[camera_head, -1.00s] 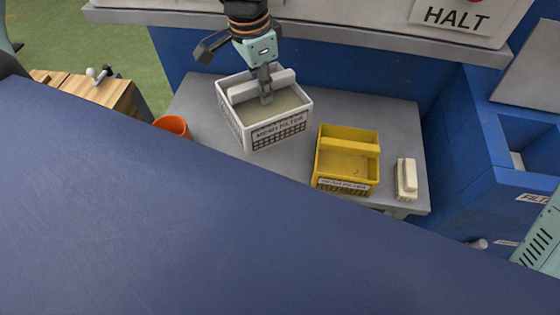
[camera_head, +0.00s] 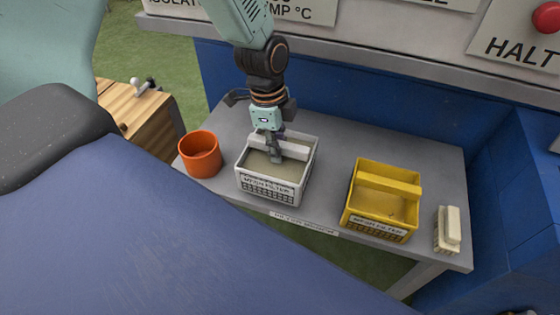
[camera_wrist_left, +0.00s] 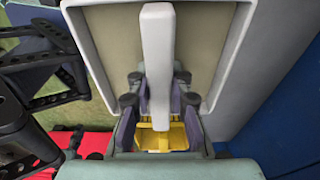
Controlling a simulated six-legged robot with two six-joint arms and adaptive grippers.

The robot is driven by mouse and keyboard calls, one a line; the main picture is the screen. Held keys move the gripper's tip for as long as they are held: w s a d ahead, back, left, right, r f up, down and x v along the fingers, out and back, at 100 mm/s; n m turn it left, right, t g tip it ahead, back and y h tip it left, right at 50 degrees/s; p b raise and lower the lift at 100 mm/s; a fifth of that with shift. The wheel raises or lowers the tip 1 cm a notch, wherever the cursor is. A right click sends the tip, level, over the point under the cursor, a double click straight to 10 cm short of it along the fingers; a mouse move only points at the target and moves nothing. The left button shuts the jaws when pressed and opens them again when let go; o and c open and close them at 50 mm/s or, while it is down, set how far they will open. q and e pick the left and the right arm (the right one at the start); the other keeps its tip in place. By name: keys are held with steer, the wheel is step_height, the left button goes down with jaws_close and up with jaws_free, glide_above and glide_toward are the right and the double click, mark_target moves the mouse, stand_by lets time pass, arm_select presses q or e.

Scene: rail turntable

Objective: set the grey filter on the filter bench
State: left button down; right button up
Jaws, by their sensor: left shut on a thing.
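The grey filter (camera_head: 268,190) is a pale open-topped basket with a "MESH FILTER" label and a bar handle across it. It is level, over the left part of the grey bench (camera_head: 335,150) in the head view. I cannot tell if its base touches the bench top. My left gripper (camera_head: 276,154) is shut on the handle from above. The wrist view shows the handle (camera_wrist_left: 157,60) between the fingers (camera_wrist_left: 158,115) and part of the filter's rim (camera_wrist_left: 222,60). My right gripper is not in view.
An orange cup (camera_head: 200,155) stands close to the filter's left. A yellow mesh filter (camera_head: 376,213) and a cream brush-like block (camera_head: 447,230) stand to the right. A blue wall (camera_head: 340,95) rises behind. Bare bench lies between the two filters.

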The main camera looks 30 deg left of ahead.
mark_target(279, 174)
arm_select(q)
steer(key=f, duration=0.1)
steer(key=f+b, duration=0.1)
steer(key=f, duration=0.1)
steer(key=shift+s+d, duration=0.1)
steer(key=shift+d, duration=0.1)
steer(key=shift+f, duration=0.2)
steer(key=shift+a, duration=0.15)
steer(key=c, duration=1.6)
jaws_free()
steer(key=shift+f, duration=0.1)
steer(key=shift+c, duration=0.2)
steer(key=o, duration=0.4)
steer(key=r+p, duration=0.1)
steer(key=r, duration=0.3)
steer(key=a+r+p, duration=0.1)
steer(key=r+p, duration=0.1)
steer(key=r, duration=0.2)
steer(key=r+p, duration=0.1)
steer(key=r, duration=0.3)
steer(key=shift+s+a+r, duration=0.15)
steer(key=shift+r, duration=0.05)
